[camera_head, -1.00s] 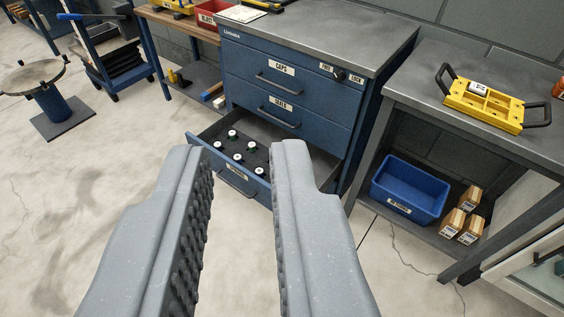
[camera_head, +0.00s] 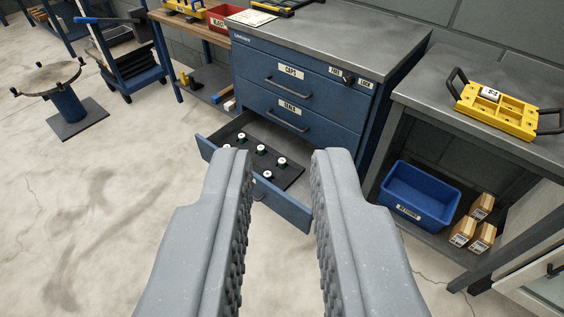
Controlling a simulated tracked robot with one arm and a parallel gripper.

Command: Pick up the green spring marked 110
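Several small green springs with white tops (camera_head: 261,150) stand in the open bottom drawer (camera_head: 291,209) of the blue cabinet. The marks on their tops are too small to read, so I cannot tell which one is 110. My gripper (camera_head: 282,155) is open and empty, its two grey fingers apart in front of the drawer. The left finger covers part of the drawer's front and may hide some of its contents.
The blue cabinet (camera_head: 300,72) has two shut upper drawers. At right, a grey bench (camera_head: 425,80) bears a yellow handled block (camera_head: 497,110); a blue bin (camera_head: 418,196) and small boxes (camera_head: 462,231) sit below. A round stand (camera_head: 68,103) is at left. Open floor lies front left.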

